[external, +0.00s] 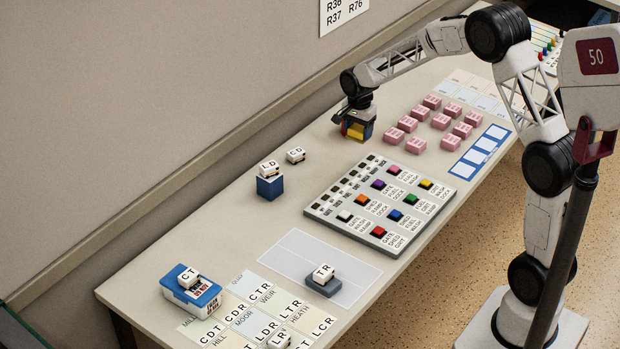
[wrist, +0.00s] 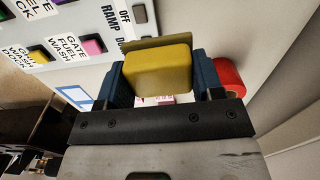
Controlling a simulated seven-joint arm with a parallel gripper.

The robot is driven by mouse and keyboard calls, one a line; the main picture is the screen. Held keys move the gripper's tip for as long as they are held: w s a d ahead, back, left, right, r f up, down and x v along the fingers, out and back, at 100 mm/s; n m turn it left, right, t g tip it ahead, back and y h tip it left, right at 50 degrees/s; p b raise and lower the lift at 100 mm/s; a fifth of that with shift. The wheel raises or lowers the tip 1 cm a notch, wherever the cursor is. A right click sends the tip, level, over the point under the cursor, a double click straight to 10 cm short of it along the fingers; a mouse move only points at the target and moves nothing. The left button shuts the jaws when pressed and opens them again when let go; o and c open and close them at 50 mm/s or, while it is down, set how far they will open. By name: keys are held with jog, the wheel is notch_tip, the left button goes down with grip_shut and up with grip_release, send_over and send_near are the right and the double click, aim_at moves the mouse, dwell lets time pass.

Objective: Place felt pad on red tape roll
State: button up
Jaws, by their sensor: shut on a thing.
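A yellow block-like pad with a thin olive layer along one edge, which I take as the felt pad (wrist: 158,72), is between the blue fingers of my gripper (wrist: 160,85) in the wrist view. My gripper is shut on it. In the external view my gripper (external: 356,128) is low over the table near the wall, with the yellow of the pad (external: 355,131) showing. The red tape roll (wrist: 229,75) is beside the right finger in the wrist view, partly hidden by it.
Several pink blocks (external: 416,145) lie right of my gripper. A grey button panel (external: 330,213) is in front of it. A blue block (external: 270,187) with a white label cube stands to the left, with another cube (external: 295,155) near the wall.

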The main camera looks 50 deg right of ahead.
jog(key=s+d+r, duration=0.1)
jog(key=s+d, duration=0.2)
jog(key=d, duration=0.6)
jog(key=shift+s+r+m, duration=0.2)
jog(key=shift+r+m, duration=0.1)
jog(key=shift+w+d, duration=0.1)
jog(key=shift+w, duration=0.05)
jog(key=w+d, duration=0.2)
jog(key=w, duration=0.2)
jog(key=w+d+f, duration=0.1)
jog(key=w, duration=0.4)
jog(key=w+d, duration=0.2)
jog(key=w, duration=0.2)
jog(key=shift+w+d+f, duration=0.2)
jog(key=shift+w+d, duration=0.1)
jog(key=shift+w, duration=0.05)
jog(key=shift+w, duration=0.1)
jog(key=shift+w+d+f, duration=0.1)
jog(key=shift+w+d, duration=0.05)
jog(key=shift+w, duration=0.1)
jog(key=shift+f, duration=1.7)
jog(key=shift+f, duration=0.2)
jog(key=o, duration=0.9)
jog(key=shift+r, duration=0.15)
